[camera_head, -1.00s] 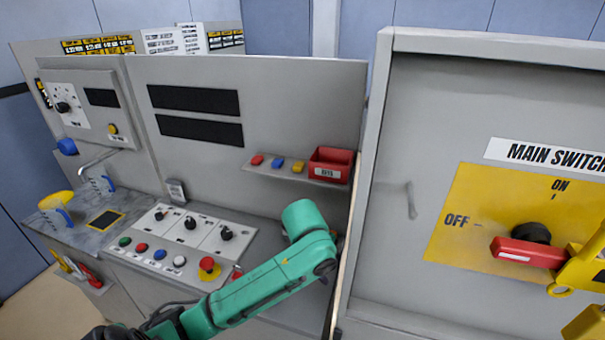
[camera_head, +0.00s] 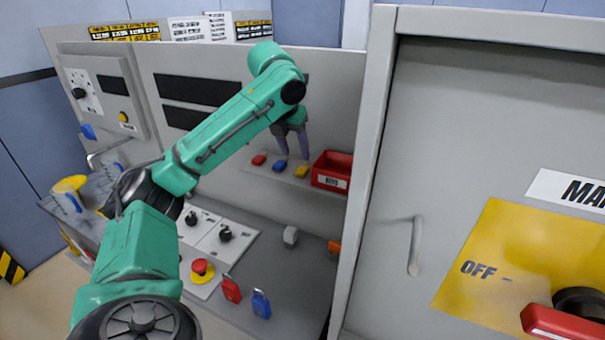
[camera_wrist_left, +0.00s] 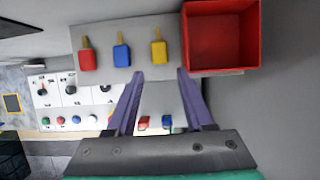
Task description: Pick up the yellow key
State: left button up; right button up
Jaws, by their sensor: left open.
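The yellow key (camera_head: 301,171) lies on the small shelf (camera_head: 262,171), between the blue key (camera_head: 280,165) and the red box (camera_head: 332,178). In the left wrist view the yellow key (camera_wrist_left: 159,52) has a yellow body and a thin shaft pointing away from me. My left gripper (camera_head: 294,156) is open and empty, its purple fingers just above the shelf by the blue and yellow keys. In the left wrist view its fingertips (camera_wrist_left: 160,74) are spread on either side of the yellow key's near end, with no grip on it. My right gripper is not in view.
The red key (camera_head: 259,159) lies at the shelf's left end. The red box stands close to the right of the yellow key. A panel stands behind the shelf. Red (camera_head: 231,289) and blue (camera_head: 261,304) padlocks and a red button (camera_head: 200,268) are below.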

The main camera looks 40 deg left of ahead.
aim_at(303, 169)
pick_arm(q)
jog(key=shift+p+x, duration=0.3)
jog(key=shift+x, duration=0.9)
jog(key=w+f+p, duration=0.1)
jog(key=f, duration=0.1)
jog(key=w+a+f, duration=0.1)
jog(key=w+f, duration=0.1)
jog(key=shift+w+f+p, duration=0.15)
jog(key=shift+f+p, duration=0.05)
jog(key=shift+p, duration=0.15)
jog(key=shift+f, duration=0.15)
jog(key=shift+s, duration=0.35)
jog(key=shift+c, duration=0.9)
grip_shut()
jog(key=shift+w+d, duration=0.1)
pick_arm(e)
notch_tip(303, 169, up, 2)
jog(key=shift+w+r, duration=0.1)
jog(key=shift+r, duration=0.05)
